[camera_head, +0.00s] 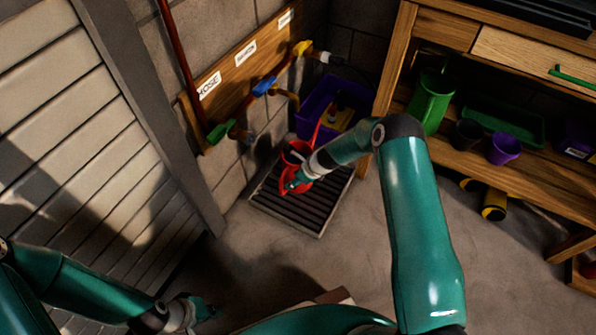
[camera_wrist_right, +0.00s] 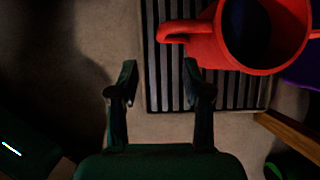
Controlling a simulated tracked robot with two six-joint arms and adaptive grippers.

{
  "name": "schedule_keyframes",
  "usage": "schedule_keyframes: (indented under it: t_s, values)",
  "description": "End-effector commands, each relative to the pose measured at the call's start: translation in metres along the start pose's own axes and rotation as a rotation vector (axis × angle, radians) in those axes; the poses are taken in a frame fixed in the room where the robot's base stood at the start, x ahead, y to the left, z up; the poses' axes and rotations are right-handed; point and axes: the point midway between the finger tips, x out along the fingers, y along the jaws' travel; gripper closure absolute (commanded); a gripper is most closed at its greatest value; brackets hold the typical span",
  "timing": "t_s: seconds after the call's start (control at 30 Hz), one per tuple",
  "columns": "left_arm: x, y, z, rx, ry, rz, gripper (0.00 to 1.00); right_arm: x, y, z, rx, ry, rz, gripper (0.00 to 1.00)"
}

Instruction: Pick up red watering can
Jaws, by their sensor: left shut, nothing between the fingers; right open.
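The red watering can (camera_head: 284,186) stands on the dark drain grate in the head view, partly hidden behind my right gripper (camera_head: 296,182). In the right wrist view the red watering can (camera_wrist_right: 232,42) is at the top right, with its dark round opening showing and a red part reaching left. My right gripper (camera_wrist_right: 160,78) is open there, its two fingers apart with nothing between them. The fingertips are just below the can's left-reaching part in the picture; whether they touch it I cannot tell. My left gripper (camera_head: 200,308) is shut and empty, low at the left of the head view.
The slatted grate (camera_head: 318,216) lies on the floor by the wall. Taps on a wooden board (camera_head: 240,62) hang above it. A purple crate (camera_head: 316,104) stands behind. A wooden workbench (camera_head: 540,180) with a green jug (camera_head: 430,104) is at right.

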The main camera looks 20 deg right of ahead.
Motion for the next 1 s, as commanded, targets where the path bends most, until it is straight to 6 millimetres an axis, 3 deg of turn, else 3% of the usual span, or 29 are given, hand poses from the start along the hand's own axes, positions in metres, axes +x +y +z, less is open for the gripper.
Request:
schedule_keyframes:
  t_s: [0.03, 0.23, 0.57, 0.8, 1.0]
  values:
    - [0.005, -0.002, 0.0, 0.0, 0.0, 0.0, 1.0, 0.016, 0.002, -0.002, -0.003, 0.001, 0.002, 0.51]
    - [0.016, -0.006, 0.0, 0.0, 0.0, 0.0, 1.0, 0.055, 0.001, -0.002, -0.004, 0.0, 0.001, 0.51]
    - [0.025, -0.009, 0.0, 0.0, 0.0, 0.0, 1.0, 0.079, 0.001, -0.001, -0.003, 0.001, 0.001, 0.51]
    - [0.045, -0.016, 0.0, 0.0, -0.001, 0.0, 1.0, 0.114, 0.0, -0.001, -0.005, 0.001, 0.001, 0.51]
    - [0.048, -0.018, 0.0, 0.0, 0.0, 0.0, 1.0, 0.122, -0.001, 0.001, -0.004, 0.002, 0.0, 0.51]
